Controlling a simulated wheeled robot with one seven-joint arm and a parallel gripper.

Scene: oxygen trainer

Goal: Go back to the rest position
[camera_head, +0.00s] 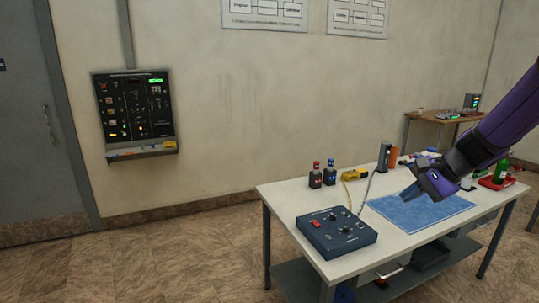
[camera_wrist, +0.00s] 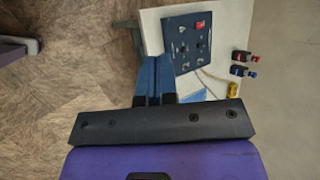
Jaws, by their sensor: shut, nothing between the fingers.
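My gripper (camera_head: 412,192) hangs over the right part of the white table, above a blue mat (camera_head: 420,214). It is empty. In the wrist view its two blue fingers (camera_wrist: 153,72) are together, pointing toward the table edge and floor. A dark control box (camera_head: 337,232) with a red switch and knobs lies on the table, left of the gripper and apart from it. The box also shows in the wrist view (camera_wrist: 187,45), beyond the fingertips.
Red and green items (camera_head: 499,172) are at the right. A wall panel (camera_head: 134,110) hangs at left. The floor (camera_head: 180,255) left of the table is clear.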

